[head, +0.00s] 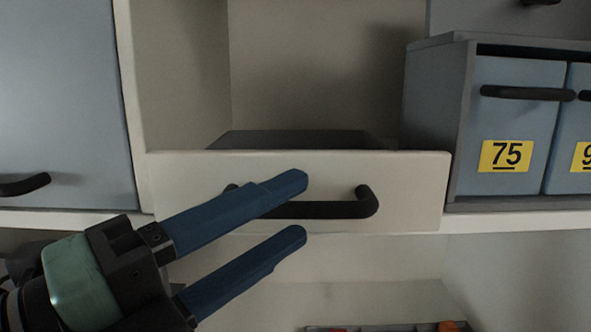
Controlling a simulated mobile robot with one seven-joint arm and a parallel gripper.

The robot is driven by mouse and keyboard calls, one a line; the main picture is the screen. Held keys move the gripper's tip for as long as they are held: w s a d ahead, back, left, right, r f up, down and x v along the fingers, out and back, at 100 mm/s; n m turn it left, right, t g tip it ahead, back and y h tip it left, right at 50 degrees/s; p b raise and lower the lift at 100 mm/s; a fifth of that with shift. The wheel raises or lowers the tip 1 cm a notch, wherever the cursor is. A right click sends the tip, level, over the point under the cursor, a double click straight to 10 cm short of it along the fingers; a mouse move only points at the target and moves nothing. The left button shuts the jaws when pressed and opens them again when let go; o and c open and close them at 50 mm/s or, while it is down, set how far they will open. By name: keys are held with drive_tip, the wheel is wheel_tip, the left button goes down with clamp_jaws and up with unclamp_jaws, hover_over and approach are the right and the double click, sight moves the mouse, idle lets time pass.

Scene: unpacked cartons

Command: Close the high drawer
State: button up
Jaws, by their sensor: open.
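A white drawer (410,180) with a black bar handle (345,208) is in the middle of the head view. It stands out from its cabinet, and its dark inner floor (300,139) shows behind the front, so it is at least partly open. My gripper (298,210) comes in from the lower left. Its two blue fingers are apart and empty. The upper finger overlaps the left part of the handle in the picture, and the lower finger is below the handle. I cannot tell whether either finger touches the handle or the drawer front.
A grey-blue cabinet door (60,100) with a black handle (25,185) is at the left. A grey unit (438,120) with blue drawers stands at the right, one labelled 75 (506,155). Below is a lower shelf space with a partly visible tray (375,328).

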sight(356, 184)
drive_tip(key=shift+p+x, duration=0.35)
drive_tip(key=shift+x, duration=0.6)
drive_tip(key=shift+w+d, duration=0.1)
drive_tip(key=shift+w, duration=0.1)
clamp_jaws()
idle(0.6)
